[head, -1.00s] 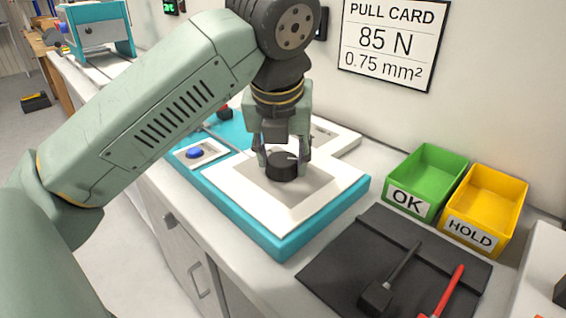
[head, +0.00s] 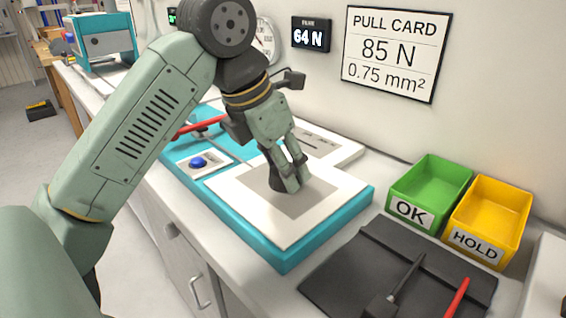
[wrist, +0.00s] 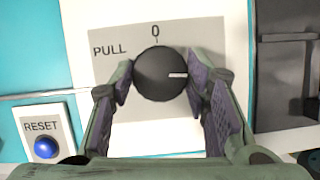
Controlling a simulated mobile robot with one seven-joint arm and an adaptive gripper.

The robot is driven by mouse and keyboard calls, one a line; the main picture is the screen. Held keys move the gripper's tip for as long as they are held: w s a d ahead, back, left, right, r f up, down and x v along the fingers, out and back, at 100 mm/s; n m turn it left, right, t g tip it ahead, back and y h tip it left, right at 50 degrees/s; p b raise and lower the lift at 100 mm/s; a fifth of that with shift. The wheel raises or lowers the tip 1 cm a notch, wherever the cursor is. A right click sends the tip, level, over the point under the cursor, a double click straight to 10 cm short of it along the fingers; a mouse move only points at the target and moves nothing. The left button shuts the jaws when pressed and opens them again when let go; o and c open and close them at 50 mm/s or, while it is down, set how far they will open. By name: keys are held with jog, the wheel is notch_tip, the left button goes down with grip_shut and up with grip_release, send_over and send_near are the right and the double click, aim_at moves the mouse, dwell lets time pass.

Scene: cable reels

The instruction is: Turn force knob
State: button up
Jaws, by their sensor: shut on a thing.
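The force knob is a round black dial (wrist: 160,73) on a grey plate marked PULL and 0 in the wrist view. Its white pointer line points right in that view, away from the 0 mark at the top. My gripper (wrist: 162,85) is shut on the knob, with one finger pad on each side. In the head view my gripper (head: 291,188) is tilted over the white panel of the teal machine (head: 285,252) and mostly hides the knob. A small wall display (head: 310,37) reads 64 N. The pull card (head: 396,50) reads 85 N, 0.75 mm².
A blue RESET button (wrist: 45,148) sits left of the knob; it also shows in the head view (head: 198,162). A green OK bin (head: 430,190) and a yellow HOLD bin (head: 490,215) stand right.

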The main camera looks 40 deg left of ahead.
jog(key=shift+m, duration=0.5)
jog(key=o, duration=1.2)
jog(key=shift+c, duration=0.2)
jog(key=shift+r, duration=0.1)
jog(key=v, duration=1.1)
jog(key=shift+a+r, duration=0.25)
jog(key=shift+r, duration=0.15)
jog(key=shift+s, duration=0.15)
